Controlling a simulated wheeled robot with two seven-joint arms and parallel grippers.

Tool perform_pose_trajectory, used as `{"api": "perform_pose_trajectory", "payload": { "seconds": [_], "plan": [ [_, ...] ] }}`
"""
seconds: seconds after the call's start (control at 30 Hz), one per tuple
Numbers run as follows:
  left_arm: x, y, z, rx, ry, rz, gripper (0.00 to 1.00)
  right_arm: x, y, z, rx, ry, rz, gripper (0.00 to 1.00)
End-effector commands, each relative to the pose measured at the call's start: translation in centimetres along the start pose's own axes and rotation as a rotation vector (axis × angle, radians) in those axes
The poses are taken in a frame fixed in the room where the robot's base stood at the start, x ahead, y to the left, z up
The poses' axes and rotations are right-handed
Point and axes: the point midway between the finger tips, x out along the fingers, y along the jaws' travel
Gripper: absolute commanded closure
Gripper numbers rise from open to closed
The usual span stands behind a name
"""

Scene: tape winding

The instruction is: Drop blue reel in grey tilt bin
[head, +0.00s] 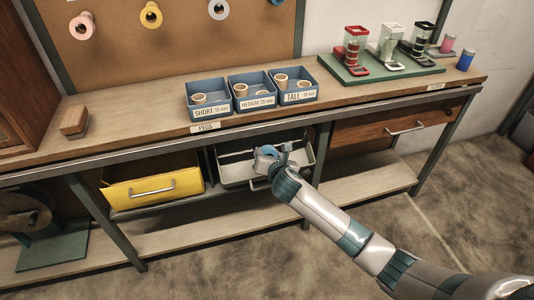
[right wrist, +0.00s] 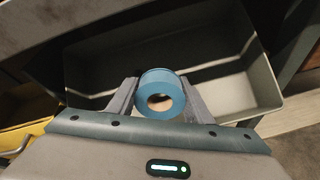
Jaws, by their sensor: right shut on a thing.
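The blue reel (right wrist: 161,92) is held between the two fingers of my right gripper (right wrist: 160,98), which is shut on it. In the head view my right gripper (head: 269,157) is at the mouth of the grey tilt bin (head: 237,172), under the bench top. The bin is tilted out and open, and its inside looks empty in the right wrist view (right wrist: 220,92). The reel shows over the bin's opening there. In the head view the gripper hides most of the reel. My left gripper is not in view.
A yellow bin (head: 152,187) sits left of the grey bin. A wooden drawer (head: 390,128) is to the right. The bench top (head: 140,112) overhangs the bins and carries blue peg trays (head: 208,110) and a green board (head: 380,70) with tape dispensers.

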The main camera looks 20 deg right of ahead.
Motion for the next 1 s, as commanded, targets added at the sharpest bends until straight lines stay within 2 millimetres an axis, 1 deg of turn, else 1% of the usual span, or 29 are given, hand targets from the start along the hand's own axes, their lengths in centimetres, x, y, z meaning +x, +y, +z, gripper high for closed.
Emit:
{"api": "perform_pose_trajectory", "payload": {
  "seconds": [0.13,0.17,0.2,0.23,0.53,0.67,0.87,1.0],
  "plan": [
    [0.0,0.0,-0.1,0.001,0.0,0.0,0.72,0.0,0.0,0.0,0.0,0.0,0.0,0.76],
    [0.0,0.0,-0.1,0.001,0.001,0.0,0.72,0.0,0.0,0.0,0.0,0.0,0.0,0.47],
    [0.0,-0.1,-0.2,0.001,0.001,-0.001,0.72,0.0,0.0,0.0,0.0,0.0,0.0,0.37],
    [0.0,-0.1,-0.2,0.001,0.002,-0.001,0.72,0.0,0.0,0.0,0.0,0.0,0.0,0.32],
    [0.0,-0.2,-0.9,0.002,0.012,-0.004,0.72,0.0,0.0,0.0,0.0,0.0,0.0,0.32],
    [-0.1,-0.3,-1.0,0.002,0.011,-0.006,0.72,-0.3,0.0,0.0,-0.001,0.0,-0.001,0.32],
    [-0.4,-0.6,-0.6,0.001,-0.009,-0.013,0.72,-2.0,0.0,0.1,-0.002,0.0,0.001,0.32],
    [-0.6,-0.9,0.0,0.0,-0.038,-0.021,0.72,-4.0,0.0,0.1,-0.002,-0.001,0.001,0.32]
  ]
}}
